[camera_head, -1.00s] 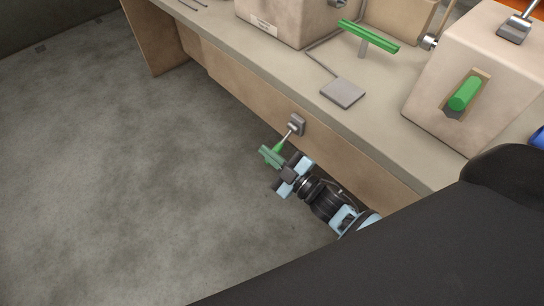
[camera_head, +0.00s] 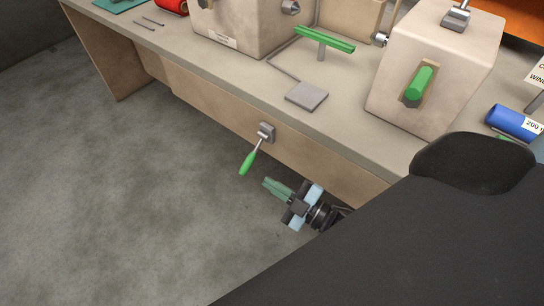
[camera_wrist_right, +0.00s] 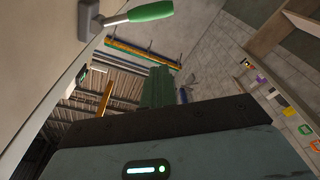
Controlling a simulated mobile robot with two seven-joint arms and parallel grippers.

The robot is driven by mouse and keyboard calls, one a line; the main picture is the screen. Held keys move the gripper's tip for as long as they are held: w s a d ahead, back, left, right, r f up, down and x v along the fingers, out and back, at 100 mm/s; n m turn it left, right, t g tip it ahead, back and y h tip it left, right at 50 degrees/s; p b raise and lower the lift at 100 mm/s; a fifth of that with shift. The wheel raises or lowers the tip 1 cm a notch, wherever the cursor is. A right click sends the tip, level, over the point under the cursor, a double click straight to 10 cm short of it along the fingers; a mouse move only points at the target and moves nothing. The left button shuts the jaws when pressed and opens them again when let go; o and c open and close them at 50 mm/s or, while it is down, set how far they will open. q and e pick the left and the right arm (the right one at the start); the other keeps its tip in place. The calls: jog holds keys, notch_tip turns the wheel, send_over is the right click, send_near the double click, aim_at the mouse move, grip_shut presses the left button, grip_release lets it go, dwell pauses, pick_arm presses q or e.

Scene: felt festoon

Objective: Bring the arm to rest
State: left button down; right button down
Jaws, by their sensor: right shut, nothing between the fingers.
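My right gripper (camera_head: 278,188) is in front of the bench's front panel, low over the floor. Its green fingers are shut with nothing between them; they also show in the right wrist view (camera_wrist_right: 157,88). A lever with a green handle (camera_head: 249,160) hangs from a grey mount on the bench front, its handle pointing down and to the left. The gripper is apart from the handle, to its lower right. In the right wrist view the green handle (camera_wrist_right: 151,11) is at the top, clear of the fingers. My left gripper is not in view.
The workbench (camera_head: 240,85) carries a beige box with a green handle (camera_head: 419,84), a green T-bar (camera_head: 324,39), a flat grey plate (camera_head: 306,95) and a blue cylinder (camera_head: 513,122). The grey floor (camera_head: 110,210) on the left is clear.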

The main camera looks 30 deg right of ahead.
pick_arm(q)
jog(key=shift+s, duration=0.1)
